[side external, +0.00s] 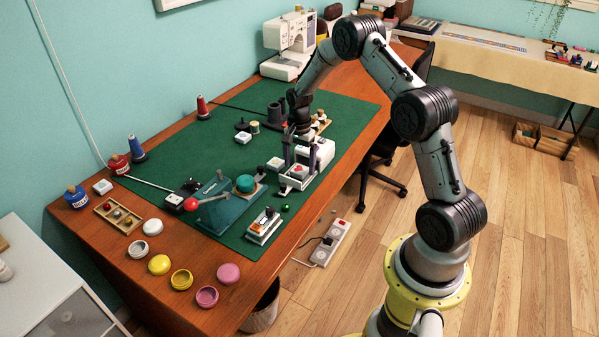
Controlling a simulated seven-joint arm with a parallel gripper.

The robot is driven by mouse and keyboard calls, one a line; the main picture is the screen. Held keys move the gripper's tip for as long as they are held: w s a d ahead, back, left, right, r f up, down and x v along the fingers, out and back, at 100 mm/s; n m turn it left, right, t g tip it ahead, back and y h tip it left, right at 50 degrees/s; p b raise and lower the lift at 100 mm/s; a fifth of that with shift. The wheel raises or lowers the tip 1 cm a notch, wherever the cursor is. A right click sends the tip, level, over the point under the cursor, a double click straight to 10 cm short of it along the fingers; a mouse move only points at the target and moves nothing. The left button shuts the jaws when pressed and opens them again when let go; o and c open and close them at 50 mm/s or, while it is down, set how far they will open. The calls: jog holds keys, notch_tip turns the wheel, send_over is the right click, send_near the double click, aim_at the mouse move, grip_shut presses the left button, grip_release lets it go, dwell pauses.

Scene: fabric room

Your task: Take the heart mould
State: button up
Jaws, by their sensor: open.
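A small white block with a red heart (299,171), which looks like the heart mould, sits in a white-and-grey holder (288,183) on the green mat (343,114). My gripper (299,163) points down over this block with its fingers apart, one to each side. The fingers hide part of the block. I cannot tell from this view whether they touch it.
A white block (275,164) and a small orange-topped device (264,225) are close by. Dark cylinders (275,114) stand behind. Round coloured cases (181,280) line the front left.

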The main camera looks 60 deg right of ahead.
jog(key=shift+f, duration=0.65)
grip_shut()
jog(key=shift+r, duration=0.15)
